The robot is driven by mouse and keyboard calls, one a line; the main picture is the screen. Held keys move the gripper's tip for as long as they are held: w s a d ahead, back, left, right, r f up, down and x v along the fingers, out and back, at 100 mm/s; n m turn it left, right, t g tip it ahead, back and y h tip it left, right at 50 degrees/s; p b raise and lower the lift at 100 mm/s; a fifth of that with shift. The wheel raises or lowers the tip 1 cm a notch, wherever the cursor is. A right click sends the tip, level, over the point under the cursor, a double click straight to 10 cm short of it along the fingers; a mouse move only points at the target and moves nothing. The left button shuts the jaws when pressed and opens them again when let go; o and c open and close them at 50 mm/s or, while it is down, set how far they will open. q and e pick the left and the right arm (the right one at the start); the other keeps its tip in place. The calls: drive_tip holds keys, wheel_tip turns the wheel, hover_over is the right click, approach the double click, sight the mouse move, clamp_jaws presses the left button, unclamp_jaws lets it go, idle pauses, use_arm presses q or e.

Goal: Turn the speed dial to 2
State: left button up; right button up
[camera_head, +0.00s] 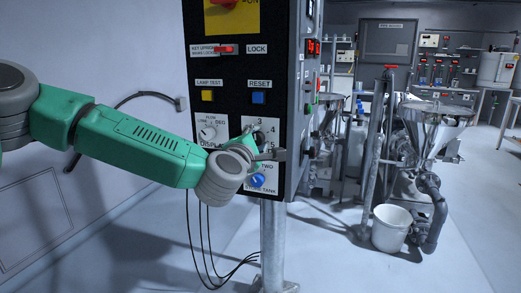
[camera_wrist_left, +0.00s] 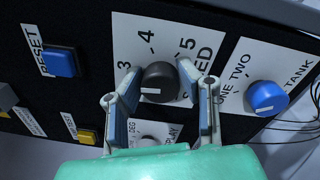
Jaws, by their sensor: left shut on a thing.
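The speed dial (camera_wrist_left: 160,78) is a black round knob on a white plate numbered around its edge. The 3, 4 and 5 show in the left wrist view; the 2 cannot be made out. A white mark shows on the knob's lower left side. My left gripper (camera_wrist_left: 160,74) has its two fingers on either side of the knob and is shut on it. In the head view my left gripper (camera_head: 263,146) is at the panel front and covers much of the dial plate. My right gripper is in neither view.
A blue selector knob (camera_head: 257,180) sits just below the dial, the display knob (camera_head: 208,133) to its left. Above are a blue reset button (camera_head: 258,98), a yellow lamp test button (camera_head: 207,96) and a red switch (camera_head: 226,50). Cables hang below the panel.

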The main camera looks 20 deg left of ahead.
use_arm(q)
drive_tip(key=n+b, duration=0.2)
drive_tip(key=n, duration=0.1)
drive_tip(key=f+n+b, duration=0.1)
drive_tip(key=n+b, duration=0.2)
drive_tip(key=shift+s+a+f, duration=0.1)
drive_tip(key=shift+a+f, duration=0.05)
drive_tip(key=shift+f, duration=0.05)
drive_tip(key=shift+r+n+g+b, duration=0.1)
drive_tip(key=shift+n+g+b, duration=0.2)
drive_tip(key=shift+n+b, duration=1.45)
drive_tip(key=shift+n, duration=0.55)
drive_tip(key=o, duration=1.1)
drive_tip(key=shift+o, duration=0.2)
drive_tip(key=shift+r, duration=0.15)
drive_tip(key=shift+s+r, duration=0.1)
drive_tip(key=shift+r, duration=0.15)
drive_tip(key=s, duration=1.1)
drive_tip(key=shift+s+a+f, duration=0.15)
drive_tip(key=shift+s, duration=0.25)
